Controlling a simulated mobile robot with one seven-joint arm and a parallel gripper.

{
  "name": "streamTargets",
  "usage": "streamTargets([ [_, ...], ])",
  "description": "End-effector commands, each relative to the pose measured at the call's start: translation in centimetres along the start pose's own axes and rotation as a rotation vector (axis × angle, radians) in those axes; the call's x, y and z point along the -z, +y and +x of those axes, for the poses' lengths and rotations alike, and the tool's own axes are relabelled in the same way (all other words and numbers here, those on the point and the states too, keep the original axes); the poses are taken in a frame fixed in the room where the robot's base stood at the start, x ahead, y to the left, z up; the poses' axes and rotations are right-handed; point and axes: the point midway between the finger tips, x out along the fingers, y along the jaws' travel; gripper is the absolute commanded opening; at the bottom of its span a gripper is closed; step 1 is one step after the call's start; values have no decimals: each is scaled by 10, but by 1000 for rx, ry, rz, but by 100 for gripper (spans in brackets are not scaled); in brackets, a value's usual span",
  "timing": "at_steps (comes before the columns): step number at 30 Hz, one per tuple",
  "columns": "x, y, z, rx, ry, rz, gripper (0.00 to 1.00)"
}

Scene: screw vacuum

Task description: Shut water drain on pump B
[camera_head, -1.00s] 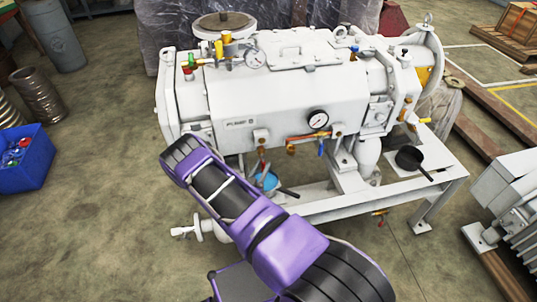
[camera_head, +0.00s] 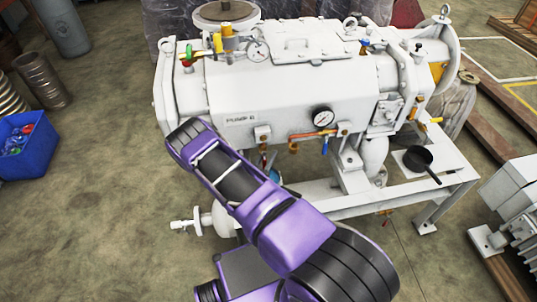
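Pump B (camera_head: 285,92) is a large white machine on a white frame, with lettering on its front that seems to read "PUMP B". A round gauge (camera_head: 323,116) is on its front. Beside the gauge is a copper-coloured pipe (camera_head: 304,135) with a red handle and a small blue part (camera_head: 325,147) hanging below. I cannot tell which fitting is the water drain. My arm crosses the lower middle, in front of the pump's left part. The gripper's fingers are not visible.
A black pan (camera_head: 420,161) sits on the frame's right end. A blue bin (camera_head: 27,144) with coloured items stands at far left. A white machine (camera_head: 508,211) is at lower right. Floor at lower left is clear.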

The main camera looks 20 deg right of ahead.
Motion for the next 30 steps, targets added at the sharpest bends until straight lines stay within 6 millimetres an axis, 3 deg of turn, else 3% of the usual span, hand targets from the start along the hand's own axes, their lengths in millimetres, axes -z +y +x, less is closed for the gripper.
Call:
streamTargets([
  [2, 0, 0, 0, 0, 0, 0, 33],
  [6, 0, 0, 0, 0, 0, 0, 8],
  [8, 0, 0, 0, 0, 0, 0, 0],
  [30, 0, 0, 0, 1, 0, 0, 0],
])
